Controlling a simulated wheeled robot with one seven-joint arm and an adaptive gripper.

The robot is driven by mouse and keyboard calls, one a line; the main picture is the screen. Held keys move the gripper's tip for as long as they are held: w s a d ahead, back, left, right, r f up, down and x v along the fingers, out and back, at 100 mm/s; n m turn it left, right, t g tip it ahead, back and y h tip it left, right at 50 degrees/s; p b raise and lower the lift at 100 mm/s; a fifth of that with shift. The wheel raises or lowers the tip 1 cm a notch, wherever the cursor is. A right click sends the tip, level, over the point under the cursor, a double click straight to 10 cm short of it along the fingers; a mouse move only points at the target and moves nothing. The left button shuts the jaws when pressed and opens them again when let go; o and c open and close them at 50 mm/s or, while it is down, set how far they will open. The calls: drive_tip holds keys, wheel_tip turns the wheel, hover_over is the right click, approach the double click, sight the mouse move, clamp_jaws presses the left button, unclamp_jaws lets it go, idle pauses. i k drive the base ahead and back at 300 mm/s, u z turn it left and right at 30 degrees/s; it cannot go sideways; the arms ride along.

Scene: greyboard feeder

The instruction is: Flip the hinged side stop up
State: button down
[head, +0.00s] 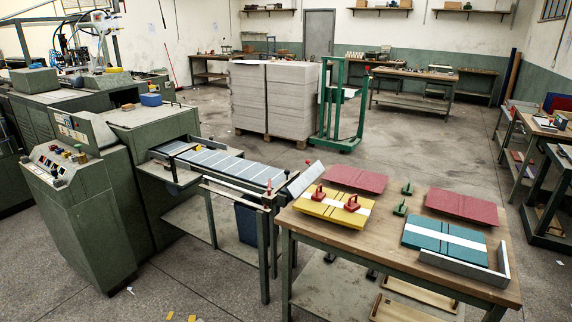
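The feeder's conveyor (222,164) runs from the green machine toward the wooden table and carries a row of grey boards. At its near right end a light grey plate (307,178) stands tilted. A red-knobbed lever (269,186) and a dark knob (287,172) stand by this end. I cannot tell for sure which of these parts is the hinged side stop, or whether the stop is up or down. My gripper is not in view.
A wooden table (385,243) with red, yellow and teal covers stands at front right. A control console (75,180) stands at left. Board stacks (290,95) and a green hand truck (340,105) stand behind. Open floor lies between the conveyor and the board stacks.

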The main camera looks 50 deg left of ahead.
sight(303, 181)
drive_tip(key=u, duration=2.25)
drive_tip(key=i, duration=0.3)
drive_tip(key=z, duration=0.35)
